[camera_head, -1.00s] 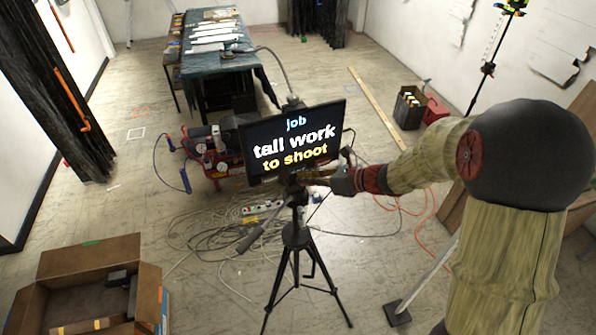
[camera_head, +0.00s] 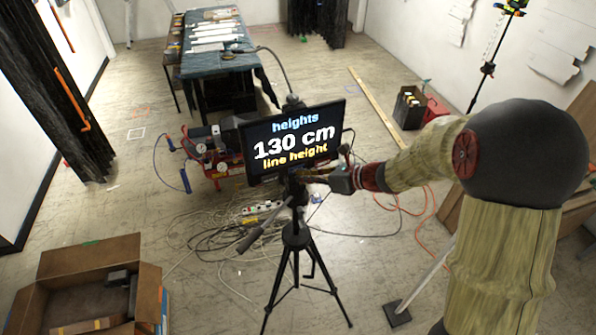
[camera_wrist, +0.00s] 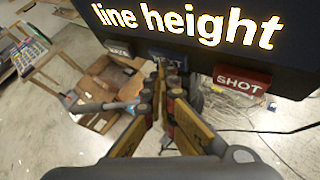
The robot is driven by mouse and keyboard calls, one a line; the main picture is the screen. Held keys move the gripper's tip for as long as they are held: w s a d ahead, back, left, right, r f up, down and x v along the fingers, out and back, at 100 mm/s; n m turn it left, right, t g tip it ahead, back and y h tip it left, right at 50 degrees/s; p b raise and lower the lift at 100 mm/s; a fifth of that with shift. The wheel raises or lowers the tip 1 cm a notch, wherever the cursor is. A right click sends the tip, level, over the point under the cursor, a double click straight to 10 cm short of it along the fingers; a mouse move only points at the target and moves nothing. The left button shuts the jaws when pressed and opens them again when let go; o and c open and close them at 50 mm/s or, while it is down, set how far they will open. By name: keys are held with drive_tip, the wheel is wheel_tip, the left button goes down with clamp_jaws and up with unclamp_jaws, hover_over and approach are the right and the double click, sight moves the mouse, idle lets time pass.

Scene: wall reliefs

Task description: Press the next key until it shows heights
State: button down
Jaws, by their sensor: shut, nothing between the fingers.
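A black screen (camera_head: 268,158) on a tripod reads "heights", "130 cm" and "line height" in the head view. Its lower part shows in the wrist view (camera_wrist: 190,22), with "line height" readable. Under it sit a dark back key (camera_wrist: 117,47), a dark blue next key (camera_wrist: 168,58) and a red shot key (camera_wrist: 242,80). My gripper (camera_wrist: 164,84) is shut and empty, its fingertips just in front of the next key and partly covering it. I cannot tell whether they touch it. In the head view my gripper (camera_head: 318,176) is at the screen's lower edge.
The black tripod (camera_head: 297,235) stands under the screen with cables (camera_head: 235,235) around it. A compressor (camera_head: 212,155) is behind it to the left. An open cardboard box (camera_head: 95,255) lies at front left; a draped table (camera_head: 215,65) stands behind.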

drive_tip(key=shift+s, duration=0.15)
drive_tip(key=shift+s+d, duration=0.35)
drive_tip(key=shift+s, duration=0.35)
drive_tip(key=shift+s+d+b, duration=0.1)
drive_tip(key=shift+s+d, duration=0.25)
drive_tip(key=shift+s, duration=0.4)
drive_tip(key=shift+s+d+b, duration=0.1)
drive_tip(key=shift+s+d, duration=0.2)
drive_tip(key=shift+s, duration=0.45)
drive_tip(key=shift+s+d+b, duration=0.1)
drive_tip(key=shift+s+d, duration=0.25)
drive_tip(key=shift+s, duration=0.4)
